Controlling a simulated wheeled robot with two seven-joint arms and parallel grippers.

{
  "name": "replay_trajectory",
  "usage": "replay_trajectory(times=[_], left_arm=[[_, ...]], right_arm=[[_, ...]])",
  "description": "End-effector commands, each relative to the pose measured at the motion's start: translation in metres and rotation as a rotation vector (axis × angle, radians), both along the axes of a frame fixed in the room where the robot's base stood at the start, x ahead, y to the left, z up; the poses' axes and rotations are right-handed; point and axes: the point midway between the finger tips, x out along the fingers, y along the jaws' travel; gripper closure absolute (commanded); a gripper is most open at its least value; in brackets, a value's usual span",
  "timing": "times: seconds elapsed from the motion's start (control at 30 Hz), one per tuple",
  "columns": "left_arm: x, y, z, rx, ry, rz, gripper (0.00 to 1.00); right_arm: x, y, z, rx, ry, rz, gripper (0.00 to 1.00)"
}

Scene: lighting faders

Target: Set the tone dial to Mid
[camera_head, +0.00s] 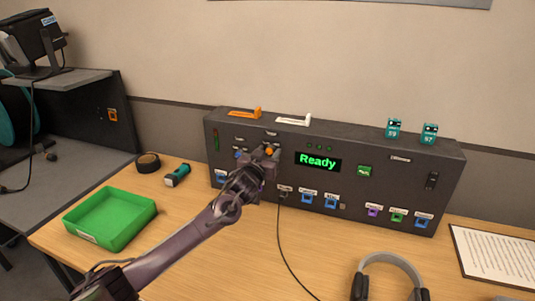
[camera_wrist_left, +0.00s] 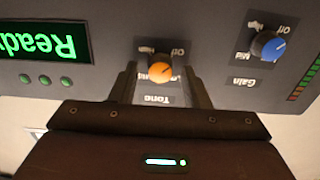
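The orange tone dial (camera_head: 270,151) is on the upper left of the dark panel's front. It also shows in the upside-down left wrist view (camera_wrist_left: 160,72), with the Tone label (camera_wrist_left: 153,99) and a partly covered plate. Its pointer direction is too unclear to tell. My left gripper (camera_head: 264,156) is at the panel. In the left wrist view its two fingers (camera_wrist_left: 162,78) stand apart, one on each side of the dial, with gaps visible. My right gripper is out of view.
The blue gain dial (camera_wrist_left: 268,45) is beside the tone dial. The panel's display (camera_head: 318,161) reads Ready. A green tray (camera_head: 110,218) and headphones (camera_head: 390,262) are on the desk. A cable hangs from the panel.

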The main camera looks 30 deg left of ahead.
Motion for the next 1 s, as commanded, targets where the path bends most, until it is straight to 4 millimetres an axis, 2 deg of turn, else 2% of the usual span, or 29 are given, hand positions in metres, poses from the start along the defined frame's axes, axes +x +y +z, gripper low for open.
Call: replay_trajectory(times=[0.03,0.3,0.67,1.0], left_arm=[[-0.0001,0.0001,0.0000,0.000,0.000,0.000,0.65],[-0.0002,0.0001,0.0001,0.000,0.000,0.001,0.99],[-0.0002,0.0001,-0.0001,0.062,0.015,0.001,0.99],[-0.0001,-0.0005,-0.0006,0.309,0.075,0.001,0.99]], right_arm=[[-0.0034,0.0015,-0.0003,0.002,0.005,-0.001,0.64],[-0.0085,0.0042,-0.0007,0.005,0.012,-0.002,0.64],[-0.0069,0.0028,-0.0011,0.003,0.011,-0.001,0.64],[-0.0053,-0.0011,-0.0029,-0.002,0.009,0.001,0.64]])
